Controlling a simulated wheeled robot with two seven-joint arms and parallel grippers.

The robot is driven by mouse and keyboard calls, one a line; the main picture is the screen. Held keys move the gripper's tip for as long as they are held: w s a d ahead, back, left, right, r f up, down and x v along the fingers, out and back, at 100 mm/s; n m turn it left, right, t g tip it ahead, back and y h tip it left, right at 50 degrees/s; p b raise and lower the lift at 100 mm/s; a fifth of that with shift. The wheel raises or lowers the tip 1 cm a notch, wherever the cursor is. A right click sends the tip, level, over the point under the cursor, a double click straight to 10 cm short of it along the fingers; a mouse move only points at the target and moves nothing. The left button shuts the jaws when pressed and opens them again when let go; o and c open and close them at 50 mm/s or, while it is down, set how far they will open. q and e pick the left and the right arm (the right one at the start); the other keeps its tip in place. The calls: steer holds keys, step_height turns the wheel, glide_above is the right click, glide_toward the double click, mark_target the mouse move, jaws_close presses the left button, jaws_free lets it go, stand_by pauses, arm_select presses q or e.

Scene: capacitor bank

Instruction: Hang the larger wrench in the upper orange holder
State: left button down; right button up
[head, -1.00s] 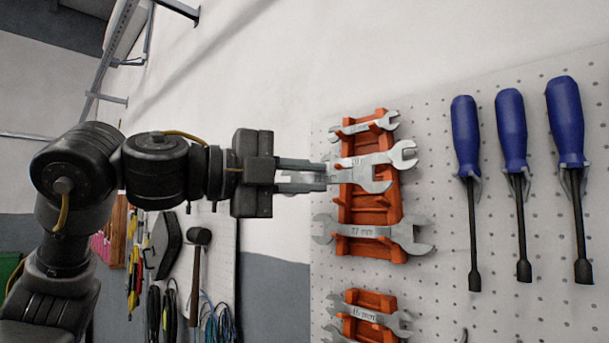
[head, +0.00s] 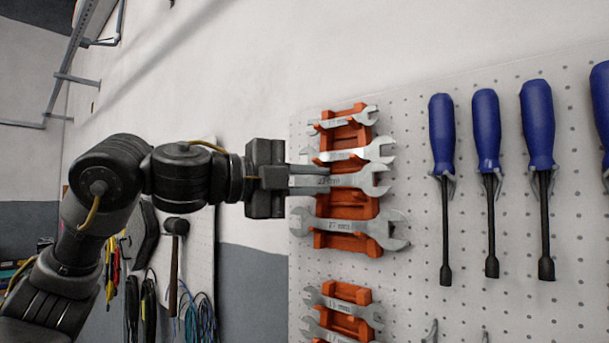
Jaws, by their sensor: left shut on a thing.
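The upper orange holder (head: 340,207) is fixed on the pegboard. A small wrench (head: 345,121) lies across its top, another wrench (head: 360,153) just below, and a large wrench marked 27 mm (head: 349,227) across its lower part. My left gripper (head: 312,180) is shut on a silver wrench (head: 348,181), left of the holder. This wrench is about level, its open jaw pointing right in front of the holder, between the second wrench and the large one. Its left end is hidden by the gripper. I cannot tell whether it touches the holder. My right gripper is not in view.
A lower orange holder (head: 348,293) with wrenches is below. Several blue-handled screwdrivers (head: 486,130) hang to the right on the pegboard (head: 415,263). A hammer (head: 175,255) and cables hang behind, at the lower left. The wall above is clear.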

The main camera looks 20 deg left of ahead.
arm_select(q)
steer(key=shift+w+d, duration=0.2)
steer(key=shift+w, duration=0.35)
steer(key=shift+w+d+f, duration=0.1)
steer(key=shift+w+f, duration=0.1)
steer(key=shift+f, duration=0.05)
steer(key=shift+w+d+f, duration=0.25)
steer(key=shift+w+f, duration=0.15)
steer(key=shift+w, duration=0.2)
steer(key=c, duration=1.3)
jaws_free()
steer(key=shift+f+b, duration=0.1)
steer(key=shift+b, duration=0.2)
